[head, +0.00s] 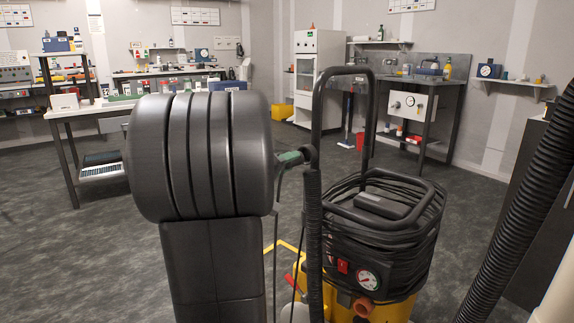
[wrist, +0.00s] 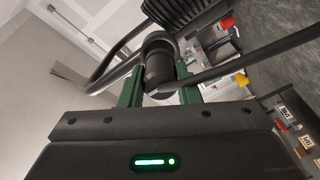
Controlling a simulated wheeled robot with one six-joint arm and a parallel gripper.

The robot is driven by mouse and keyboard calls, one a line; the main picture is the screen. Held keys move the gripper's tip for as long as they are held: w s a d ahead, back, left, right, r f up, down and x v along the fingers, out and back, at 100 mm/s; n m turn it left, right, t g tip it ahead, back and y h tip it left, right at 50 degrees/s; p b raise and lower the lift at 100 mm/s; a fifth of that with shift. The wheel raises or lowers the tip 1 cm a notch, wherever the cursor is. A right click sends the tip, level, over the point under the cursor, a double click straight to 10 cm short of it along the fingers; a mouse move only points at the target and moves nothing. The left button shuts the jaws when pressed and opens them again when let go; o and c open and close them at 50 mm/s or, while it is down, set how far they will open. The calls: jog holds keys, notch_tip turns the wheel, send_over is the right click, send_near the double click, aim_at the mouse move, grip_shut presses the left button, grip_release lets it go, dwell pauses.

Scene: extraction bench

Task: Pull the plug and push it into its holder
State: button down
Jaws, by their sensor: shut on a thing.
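My gripper (head: 303,155) has green fingers and is beside the black upright handle of the yellow machine (head: 385,305). In the wrist view, the fingers (wrist: 158,85) are shut on a dark, rounded, cylindrical piece, which I take to be the plug (wrist: 158,62). In the head view my fingers and the handle mostly hide it. A thin black cable (head: 276,235) hangs below the fingers. The handle's bar (wrist: 250,62) passes close to the held piece in the wrist view. I cannot make out the holder clearly.
Black cable (head: 385,240) is wound around the machine's top, above a gauge (head: 367,279) and a red switch (head: 342,266). A ribbed black hose (head: 520,190) slants along the right. Benches stand further back, with open floor between. My arm hides much of the left middle.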

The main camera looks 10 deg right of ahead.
jog(key=shift+w+d+b, duration=0.4)
jog(key=shift+d+b, duration=0.2)
jog(key=shift+w+d, duration=0.4)
jog(key=shift+d, duration=0.15)
jog(key=c, duration=1)
grip_release()
jog(key=p+v, duration=0.2)
jog(key=v, duration=1.1)
jog(key=shift+s+a+p, duration=0.25)
jog(key=shift+a+p, duration=0.1)
jog(key=b+x, duration=0.2)
jog(key=x, duration=1.1)
jog(key=shift+w+d+b, duration=0.25)
jog(key=shift+d+b, duration=0.05)
jog(key=shift+b, duration=0.05)
